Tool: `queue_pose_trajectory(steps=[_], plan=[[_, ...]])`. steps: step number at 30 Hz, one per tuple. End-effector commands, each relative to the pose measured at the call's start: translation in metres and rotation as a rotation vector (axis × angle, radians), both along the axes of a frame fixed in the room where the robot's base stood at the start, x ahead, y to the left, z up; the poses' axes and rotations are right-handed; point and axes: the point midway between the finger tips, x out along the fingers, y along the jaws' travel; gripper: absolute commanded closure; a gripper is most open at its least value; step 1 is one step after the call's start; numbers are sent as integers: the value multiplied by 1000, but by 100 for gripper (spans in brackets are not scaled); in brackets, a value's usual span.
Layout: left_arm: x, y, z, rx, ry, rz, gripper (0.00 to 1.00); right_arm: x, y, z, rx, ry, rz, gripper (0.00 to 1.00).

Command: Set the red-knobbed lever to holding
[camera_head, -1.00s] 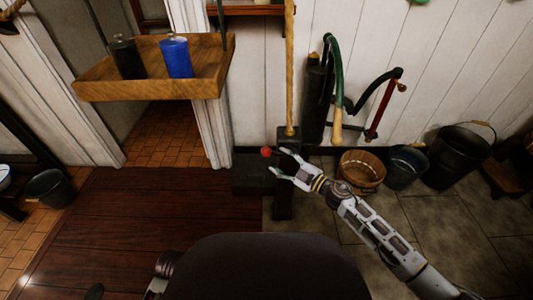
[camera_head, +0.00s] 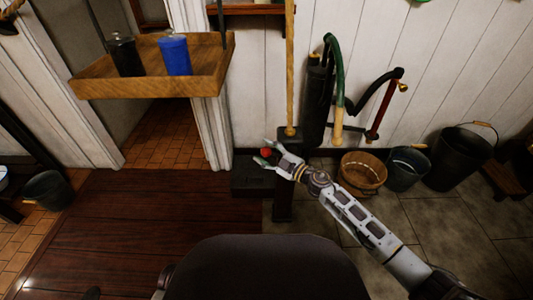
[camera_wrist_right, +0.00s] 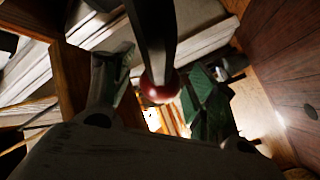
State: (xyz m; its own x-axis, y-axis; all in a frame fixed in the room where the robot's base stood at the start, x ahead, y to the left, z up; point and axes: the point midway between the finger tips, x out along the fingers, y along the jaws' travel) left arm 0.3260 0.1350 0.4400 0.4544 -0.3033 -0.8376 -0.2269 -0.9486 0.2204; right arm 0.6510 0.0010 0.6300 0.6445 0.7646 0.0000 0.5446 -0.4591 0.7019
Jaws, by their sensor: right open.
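The red knob (camera_head: 266,153) of the lever is in front of the dark post (camera_head: 284,205) in the head view. My right gripper (camera_head: 263,152) is open around the knob, with one finger on each side. In the right wrist view the red knob (camera_wrist_right: 160,87) hangs at the end of a dark lever arm (camera_wrist_right: 153,40), between the two greenish finger pads of my right gripper (camera_wrist_right: 160,95). I cannot tell whether the fingers touch it. The lever's position markings are not readable. My left gripper is not in view.
A dark box (camera_head: 250,180) stands at floor level beside the post. A wooden shelf (camera_head: 150,86) with a black and a blue canister hangs at upper left. A wooden bucket (camera_head: 361,174) and dark buckets stand along the wall at right.

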Motion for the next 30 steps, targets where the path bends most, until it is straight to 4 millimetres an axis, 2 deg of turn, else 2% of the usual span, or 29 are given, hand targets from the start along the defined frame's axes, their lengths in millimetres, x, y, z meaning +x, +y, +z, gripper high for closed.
queue_pose_trajectory(steps=[8, 21, 30], plan=[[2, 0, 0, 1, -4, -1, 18, 0, 0, 0, 1, 1, 0, 44], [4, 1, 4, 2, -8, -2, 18, 0, 0, 0, 1, 1, 0, 100], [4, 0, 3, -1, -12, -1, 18, -1, -1, 0, 7, 2, 1, 100]])
